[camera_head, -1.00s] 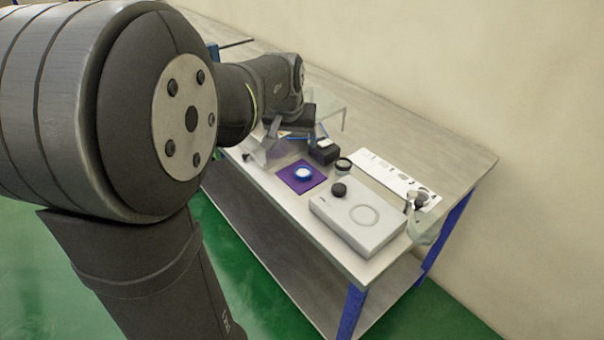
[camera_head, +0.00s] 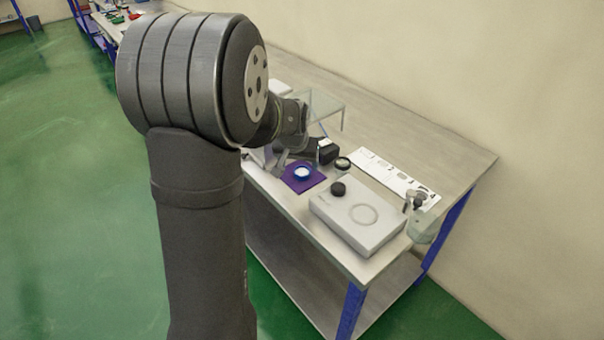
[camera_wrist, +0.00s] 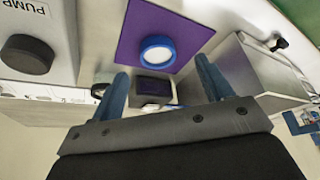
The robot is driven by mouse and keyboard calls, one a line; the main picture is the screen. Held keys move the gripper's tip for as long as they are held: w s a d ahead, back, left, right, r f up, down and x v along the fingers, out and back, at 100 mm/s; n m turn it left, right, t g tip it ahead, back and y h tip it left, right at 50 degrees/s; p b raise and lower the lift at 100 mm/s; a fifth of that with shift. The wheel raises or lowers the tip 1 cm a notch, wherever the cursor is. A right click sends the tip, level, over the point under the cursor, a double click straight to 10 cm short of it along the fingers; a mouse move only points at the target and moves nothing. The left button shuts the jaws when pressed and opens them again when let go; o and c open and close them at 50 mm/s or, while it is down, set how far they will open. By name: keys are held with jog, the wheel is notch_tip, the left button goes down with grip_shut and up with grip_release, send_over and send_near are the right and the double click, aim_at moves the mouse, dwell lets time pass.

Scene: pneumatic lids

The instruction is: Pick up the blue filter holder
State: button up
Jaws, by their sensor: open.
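The blue filter holder (camera_head: 303,173) is a round blue ring with a white centre. It lies on a purple mat (camera_head: 318,182) on the workbench. In the wrist view the holder (camera_wrist: 157,51) sits on the purple mat (camera_wrist: 190,36), ahead of and between my two blue fingers. My gripper (camera_wrist: 164,88) is open and empty, with a clear gap between its fingertips and the holder. In the head view my gripper (camera_head: 278,165) is just left of the mat and partly hidden by my arm.
A white pump box (camera_head: 357,222) with a black knob (camera_head: 338,188) stands right of the mat. A black box (camera_head: 327,152) and a dark round part (camera_head: 342,163) stand behind it. A white sheet (camera_head: 395,178) lies farther back. A clear stand (camera_head: 325,102) rises behind my gripper.

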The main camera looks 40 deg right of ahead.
aim_at(302, 173)
jog(key=shift+x, duration=2.3)
jog(key=shift+s+d, duration=0.15)
jog(key=shift+d, duration=0.05)
jog(key=c, duration=1)
